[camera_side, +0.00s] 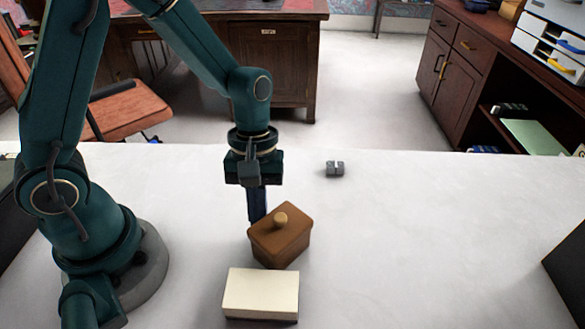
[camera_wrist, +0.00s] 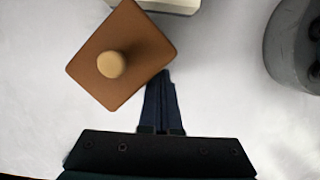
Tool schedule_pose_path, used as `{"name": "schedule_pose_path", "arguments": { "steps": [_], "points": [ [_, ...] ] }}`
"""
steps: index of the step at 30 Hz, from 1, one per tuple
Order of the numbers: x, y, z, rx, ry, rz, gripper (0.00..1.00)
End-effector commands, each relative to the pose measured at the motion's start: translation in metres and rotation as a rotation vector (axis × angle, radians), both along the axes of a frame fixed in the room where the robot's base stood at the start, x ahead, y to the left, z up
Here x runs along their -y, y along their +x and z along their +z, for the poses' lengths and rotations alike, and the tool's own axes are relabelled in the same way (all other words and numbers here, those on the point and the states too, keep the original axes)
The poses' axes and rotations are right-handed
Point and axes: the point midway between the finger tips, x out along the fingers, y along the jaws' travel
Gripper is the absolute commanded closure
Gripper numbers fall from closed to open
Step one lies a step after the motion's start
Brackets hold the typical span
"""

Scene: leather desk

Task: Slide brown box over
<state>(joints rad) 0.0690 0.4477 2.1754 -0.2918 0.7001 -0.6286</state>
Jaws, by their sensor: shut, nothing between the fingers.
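A brown box (camera_side: 281,241) with a round tan knob on its lid stands on the white table, turned at an angle. It also shows in the wrist view (camera_wrist: 140,45), at upper left of the fingers. My gripper (camera_side: 257,218) points down just behind the box in the side view, its fingers together and empty. In the wrist view the fingertips (camera_wrist: 160,75) are right beside the box's lower right edge. I cannot tell whether they touch it.
A cream block (camera_side: 261,292) lies in front of the brown box, close to it. A small grey object (camera_side: 335,169) sits near the table's far edge. A dark object (camera_side: 568,262) stands at the right edge. The table right of the box is clear.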

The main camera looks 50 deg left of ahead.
Motion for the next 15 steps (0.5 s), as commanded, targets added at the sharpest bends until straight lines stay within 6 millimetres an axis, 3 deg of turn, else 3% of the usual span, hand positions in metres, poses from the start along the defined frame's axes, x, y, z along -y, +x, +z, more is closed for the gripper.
{"name": "schedule_pose_path", "arguments": {
  "steps": [5, 11, 15],
  "points": [
    [-0.005, 0.006, 0.000, 0.001, -0.001, 0.003, 1.00],
    [-0.027, 0.027, 0.000, 0.001, 0.000, 0.006, 1.00],
    [-0.033, 0.034, 0.023, 0.010, 0.000, 0.001, 1.00]
  ]
}}
